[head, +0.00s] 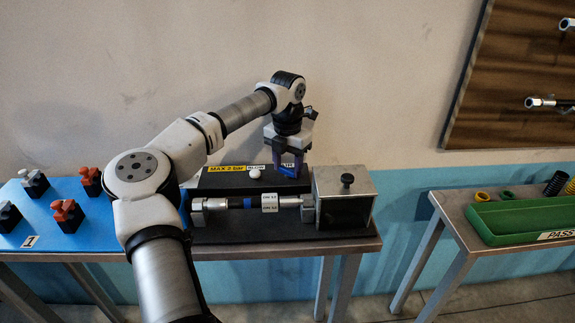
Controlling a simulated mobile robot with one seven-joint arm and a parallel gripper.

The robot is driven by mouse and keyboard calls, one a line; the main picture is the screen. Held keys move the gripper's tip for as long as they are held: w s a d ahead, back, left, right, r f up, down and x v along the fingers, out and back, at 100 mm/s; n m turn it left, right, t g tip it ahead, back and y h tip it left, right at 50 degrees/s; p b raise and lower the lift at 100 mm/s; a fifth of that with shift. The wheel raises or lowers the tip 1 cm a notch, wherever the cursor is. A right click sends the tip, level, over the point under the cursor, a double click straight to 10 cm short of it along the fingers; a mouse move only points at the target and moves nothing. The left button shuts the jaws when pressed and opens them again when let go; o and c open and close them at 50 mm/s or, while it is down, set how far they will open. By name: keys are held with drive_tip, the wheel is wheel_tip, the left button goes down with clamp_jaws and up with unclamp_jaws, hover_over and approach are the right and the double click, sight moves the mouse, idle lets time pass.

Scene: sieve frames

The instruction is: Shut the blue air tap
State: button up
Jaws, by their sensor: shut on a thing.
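My gripper (288,172) points down at the right part of the black block (222,183) on the rig. It is shut on the blue air tap (290,171), which shows only as a small blue patch between and beside the fingers. The fingers hide most of the tap, so I cannot tell which way its handle is turned. A label behind the gripper is partly covered.
A white knob (254,174) stands left of my gripper. In front lies a clamped tube with a white tag (270,202); a metal box with a black knob (347,183) stands right. Red valves (68,214) sit on the blue mat at left. A green tray (520,218) lies far right.

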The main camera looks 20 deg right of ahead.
sight(288, 169)
drive_tip(key=n, duration=0.3)
drive_tip(key=shift+n, duration=0.4)
drive_tip(key=shift+n+b, duration=0.4)
drive_tip(key=shift+n, duration=1.3)
drive_tip(key=o, duration=1)
wheel_tip(288, 169, up, 14)
drive_tip(key=b, duration=0.1)
